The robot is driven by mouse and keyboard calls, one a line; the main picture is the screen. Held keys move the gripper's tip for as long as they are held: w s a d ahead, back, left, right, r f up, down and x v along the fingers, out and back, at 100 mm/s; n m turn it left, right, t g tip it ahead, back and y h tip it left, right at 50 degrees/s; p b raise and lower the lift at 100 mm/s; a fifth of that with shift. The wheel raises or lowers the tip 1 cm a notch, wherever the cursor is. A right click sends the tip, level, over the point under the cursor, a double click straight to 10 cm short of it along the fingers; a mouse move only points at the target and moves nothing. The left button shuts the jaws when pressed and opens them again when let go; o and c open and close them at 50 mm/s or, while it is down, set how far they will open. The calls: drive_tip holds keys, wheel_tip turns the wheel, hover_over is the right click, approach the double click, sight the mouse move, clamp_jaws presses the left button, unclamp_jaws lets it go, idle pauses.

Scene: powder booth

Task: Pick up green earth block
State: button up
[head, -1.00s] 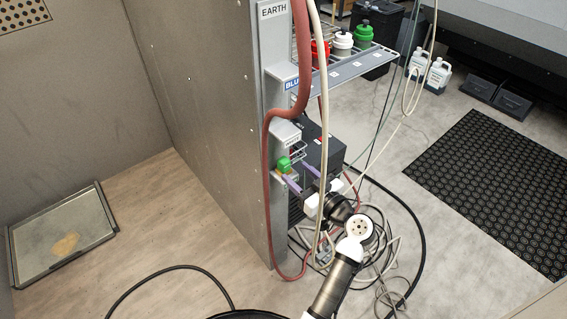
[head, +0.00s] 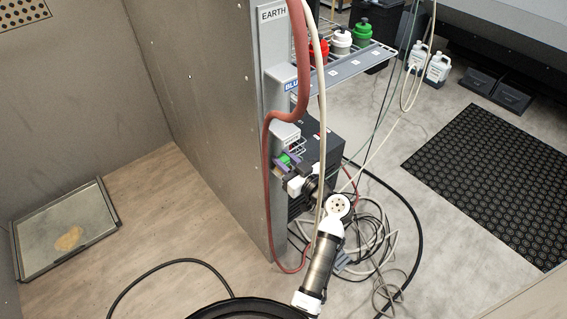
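The green earth block (head: 284,160) is a small green piece at a small bracket on the grey post marked EARTH, partly hidden by my fingers. One finger lies on each side of the block in the head view. I cannot tell whether the fingers touch the block or leave a gap.
A thick red hose (head: 267,195) and a pale hose (head: 322,110) hang close to the gripper. A wire shelf (head: 345,68) holds red, white and green bottles. A black box (head: 322,150) stands behind the gripper. Cables (head: 375,240) lie on the floor.

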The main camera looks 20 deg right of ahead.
clamp_jaws()
